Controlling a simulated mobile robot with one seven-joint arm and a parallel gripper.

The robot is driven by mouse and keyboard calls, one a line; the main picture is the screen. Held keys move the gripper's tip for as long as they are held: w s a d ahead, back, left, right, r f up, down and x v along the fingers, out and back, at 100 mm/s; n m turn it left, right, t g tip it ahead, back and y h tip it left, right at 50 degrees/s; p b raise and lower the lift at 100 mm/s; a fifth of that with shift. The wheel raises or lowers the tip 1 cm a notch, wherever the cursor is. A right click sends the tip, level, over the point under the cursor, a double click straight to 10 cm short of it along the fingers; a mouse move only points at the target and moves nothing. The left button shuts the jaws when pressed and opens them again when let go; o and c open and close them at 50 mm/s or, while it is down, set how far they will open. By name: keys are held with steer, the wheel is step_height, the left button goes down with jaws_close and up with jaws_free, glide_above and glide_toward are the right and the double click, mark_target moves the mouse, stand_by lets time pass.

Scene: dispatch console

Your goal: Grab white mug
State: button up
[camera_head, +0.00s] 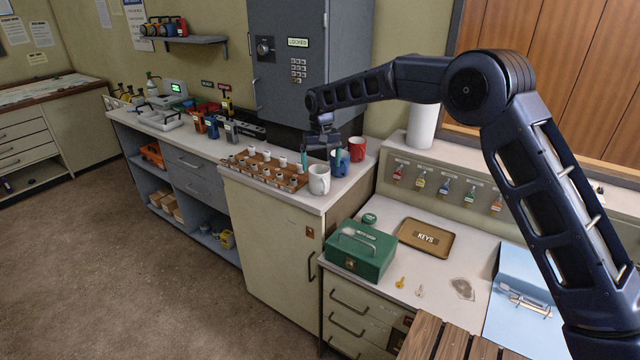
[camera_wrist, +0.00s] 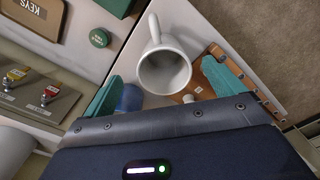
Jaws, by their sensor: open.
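The white mug (camera_head: 319,180) stands upright near the front corner of the raised cabinet top. My gripper (camera_head: 321,161) is above and just behind it, with its teal fingers apart. In the wrist view the white mug (camera_wrist: 164,68) lies ahead of the gap between the two teal fingers (camera_wrist: 160,85), its open rim facing the camera and its handle pointing to the top. The mug is not held. A blue mug (camera_head: 340,163) stands behind it, partly hidden by a finger, and a red mug (camera_head: 357,149) stands farther back.
A wooden rack (camera_head: 263,172) with several small white-topped pieces lies left of the white mug. A grey locked cabinet (camera_head: 290,70) rises behind. The lower desk at right holds a green cash box (camera_head: 361,250) and a keys tray (camera_head: 427,237).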

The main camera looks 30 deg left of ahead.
mark_target(320, 183)
step_height(320, 183, down, 4)
steer(key=shift+f, duration=0.1)
steer(key=shift+w+a+f, duration=0.1)
steer(key=shift+a+f, duration=0.1)
steer(key=shift+f, duration=1.1)
steer(key=shift+a+f, duration=0.15)
steer(key=shift+f, duration=1.1)
steer(key=shift+c, duration=0.4)
steer(key=c, duration=1.1)
steer(key=shift+c, duration=0.2)
